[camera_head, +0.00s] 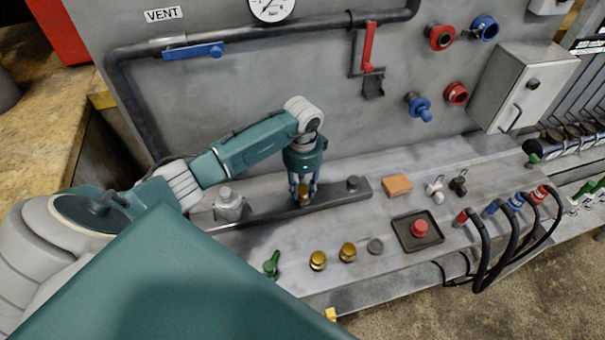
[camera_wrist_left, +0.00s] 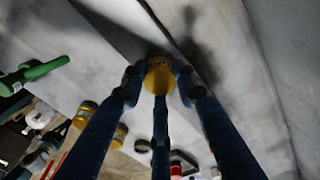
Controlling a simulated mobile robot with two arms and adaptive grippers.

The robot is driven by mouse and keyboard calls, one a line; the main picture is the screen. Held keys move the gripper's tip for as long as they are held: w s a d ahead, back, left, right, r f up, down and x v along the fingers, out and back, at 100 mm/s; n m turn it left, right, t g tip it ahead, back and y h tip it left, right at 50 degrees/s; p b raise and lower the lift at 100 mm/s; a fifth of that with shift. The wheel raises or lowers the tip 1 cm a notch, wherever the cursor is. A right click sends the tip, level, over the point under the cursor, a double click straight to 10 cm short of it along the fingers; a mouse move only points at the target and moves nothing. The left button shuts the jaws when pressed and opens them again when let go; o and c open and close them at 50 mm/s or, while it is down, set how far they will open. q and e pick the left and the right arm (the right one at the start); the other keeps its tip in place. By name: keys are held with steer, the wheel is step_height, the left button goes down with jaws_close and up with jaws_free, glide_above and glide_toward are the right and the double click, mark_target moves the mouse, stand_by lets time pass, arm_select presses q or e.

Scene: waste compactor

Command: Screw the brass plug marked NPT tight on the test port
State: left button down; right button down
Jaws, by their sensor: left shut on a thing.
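My left gripper (camera_head: 303,188) points down over the dark bar (camera_head: 273,210) on the bench. Its fingers are shut on a brass plug (camera_head: 304,197). In the left wrist view the plug's round yellow-brass top (camera_wrist_left: 159,75) sits between the blue fingers (camera_wrist_left: 157,92); no marking on it is legible. The plug is at or just above the bar; I cannot tell whether it is seated on a port, since the fingers hide its lower end. Two other brass plugs (camera_head: 317,260) (camera_head: 347,251) stand on the bench in front. My right gripper is not in view.
A grey fitting (camera_head: 229,204) and a dark stub (camera_head: 353,183) flank the gripper on the bar. A green-handled part (camera_head: 271,264), grey cap (camera_head: 375,246), orange block (camera_head: 397,185) and tray with a red knob (camera_head: 418,241) are nearby. Black hoses (camera_head: 483,255) stand at right.

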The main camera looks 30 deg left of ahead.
arm_select(q)
steer(key=shift+a+f+m+b, duration=0.15)
steer(key=shift+m+b, duration=0.3)
steer(key=shift+m, duration=2.05)
steer(key=shift+b, duration=0.3)
steer(key=m+b, duration=0.1)
steer(key=m, duration=0.1)
steer(key=shift+m, duration=0.3)
steer(key=shift+m+b, duration=0.45)
steer(key=shift+m, duration=0.65)
